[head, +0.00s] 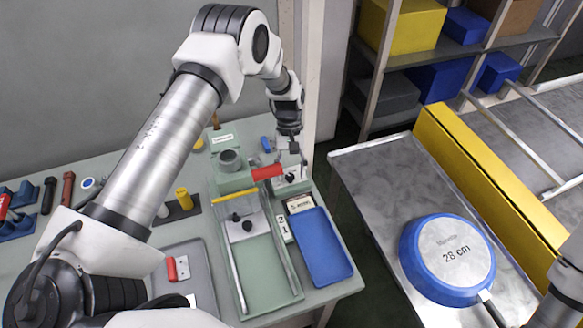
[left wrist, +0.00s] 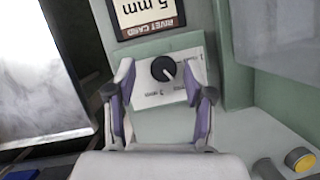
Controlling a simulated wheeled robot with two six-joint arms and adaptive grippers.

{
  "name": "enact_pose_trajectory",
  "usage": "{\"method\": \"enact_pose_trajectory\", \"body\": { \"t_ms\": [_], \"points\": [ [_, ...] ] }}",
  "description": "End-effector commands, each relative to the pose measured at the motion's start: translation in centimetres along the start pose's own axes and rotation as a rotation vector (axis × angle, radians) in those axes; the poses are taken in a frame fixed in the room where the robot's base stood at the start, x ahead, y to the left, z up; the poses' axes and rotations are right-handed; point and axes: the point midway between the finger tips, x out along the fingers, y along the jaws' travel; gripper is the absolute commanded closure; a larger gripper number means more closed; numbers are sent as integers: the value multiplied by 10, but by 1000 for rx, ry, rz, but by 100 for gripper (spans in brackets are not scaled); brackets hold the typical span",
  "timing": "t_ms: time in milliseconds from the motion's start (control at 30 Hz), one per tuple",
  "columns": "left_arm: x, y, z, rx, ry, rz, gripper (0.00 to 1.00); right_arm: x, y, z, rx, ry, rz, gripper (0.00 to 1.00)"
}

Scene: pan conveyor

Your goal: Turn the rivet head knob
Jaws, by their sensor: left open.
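The rivet head knob (left wrist: 163,68) is a round black dial with a white pointer mark. It sits on a white label plate with small print in the left wrist view. In the head view the knob (head: 290,179) is a small dark spot on the green machine. My left gripper (left wrist: 160,82) is open, with one finger on each side of the knob. Whether the fingers touch it cannot be told. In the head view the left gripper (head: 291,148) points down above the machine's right end. A rivet card (left wrist: 147,15) reading 5 mm lies beside the knob plate.
A red handle (head: 267,172) is close left of the knob. A blue tray (head: 322,246) and a green fixture with rails (head: 262,275) lie nearer. A blue 28 cm pan (head: 447,258) rests on the metal table at right.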

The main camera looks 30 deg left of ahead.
Motion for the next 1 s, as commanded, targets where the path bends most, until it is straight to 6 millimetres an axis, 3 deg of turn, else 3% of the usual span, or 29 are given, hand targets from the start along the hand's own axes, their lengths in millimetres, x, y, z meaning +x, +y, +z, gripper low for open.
{"method": "enact_pose_trajectory", "body": {
  "t_ms": [67, 200, 233, 667, 1000],
  "points": [
    [0, 0, 0, 0, 0, 0, 47, 0, 0, 0, 0, 0, 0, 100],
    [0, 0, 0, -1, 0, 0, 96, 0, 0, 0, 0, -1, 0, 100],
    [0, 0, 0, -1, 0, 0, 100, 0, 0, 0, 0, -1, 0, 100],
    [2, 0, -1, 35, 1, -16, 100, 4, 0, 0, 0, -1, 0, 100],
    [4, 2, -1, 222, -1, -95, 100, 18, 0, 0, 0, 0, 0, 100]
  ]
}}
